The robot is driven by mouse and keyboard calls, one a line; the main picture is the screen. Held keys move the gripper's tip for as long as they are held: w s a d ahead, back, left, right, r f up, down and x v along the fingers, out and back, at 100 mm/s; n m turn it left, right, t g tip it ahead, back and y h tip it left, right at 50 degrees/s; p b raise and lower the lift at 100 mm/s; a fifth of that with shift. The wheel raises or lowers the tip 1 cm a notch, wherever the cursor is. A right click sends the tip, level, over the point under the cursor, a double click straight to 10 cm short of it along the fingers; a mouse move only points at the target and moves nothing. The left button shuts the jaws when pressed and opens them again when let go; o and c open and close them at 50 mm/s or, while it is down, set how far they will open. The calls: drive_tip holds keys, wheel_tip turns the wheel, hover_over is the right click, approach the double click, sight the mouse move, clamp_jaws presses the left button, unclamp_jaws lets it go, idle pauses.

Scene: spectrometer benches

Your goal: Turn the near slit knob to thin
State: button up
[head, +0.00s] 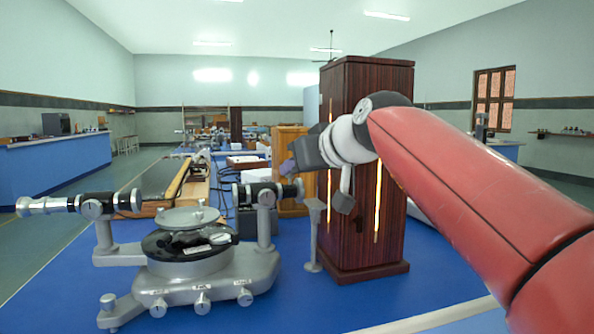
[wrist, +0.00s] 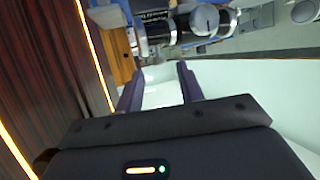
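A grey metal spectrometer (head: 205,270) with a round dark table in its middle stands on the blue bench. Its right black-and-silver tube (head: 268,190) points toward the wooden cabinet; a round silver disc knob (head: 265,197) is on the tube's side. I cannot tell if this is the slit knob, and no thin mark is readable. My gripper (head: 288,166) is just above the tube's right end, seemingly apart from it. In the wrist view my gripper (wrist: 158,75) has its two dark fingers spread, with nothing between them; the tube (wrist: 185,27) shows beyond the fingertips.
A tall dark wooden cabinet (head: 362,170) with glowing vertical slits stands close right of the spectrometer, beside my arm. A small grey stand (head: 313,235) is between them. Other instruments (head: 165,180) lie farther back on the bench. The blue bench front is clear.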

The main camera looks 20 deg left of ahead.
drive_tip(key=v, duration=0.5)
drive_tip(key=shift+s+d+r, duration=0.1)
drive_tip(key=shift+s+d, duration=0.1)
drive_tip(key=shift+d, duration=0.05)
drive_tip(key=s+d+f+m+g+h, duration=0.1)
drive_tip(key=s+d+f+m+h, duration=0.2)
drive_tip(key=s+d+f, duration=0.4)
drive_tip(key=s+d+f+m+g+h, duration=0.1)
drive_tip(key=s+d+f+m+h, duration=0.2)
drive_tip(key=f, duration=1.5)
drive_tip(key=s+d+f+m+g+h, duration=0.1)
drive_tip(key=s+d+f+m+h, duration=0.2)
drive_tip(key=s+d+f, duration=0.8)
drive_tip(key=d+f, duration=0.1)
drive_tip(key=d, duration=0.5)
drive_tip(key=shift+s+f+g+h, duration=0.3)
drive_tip(key=shift+g, duration=0.1)
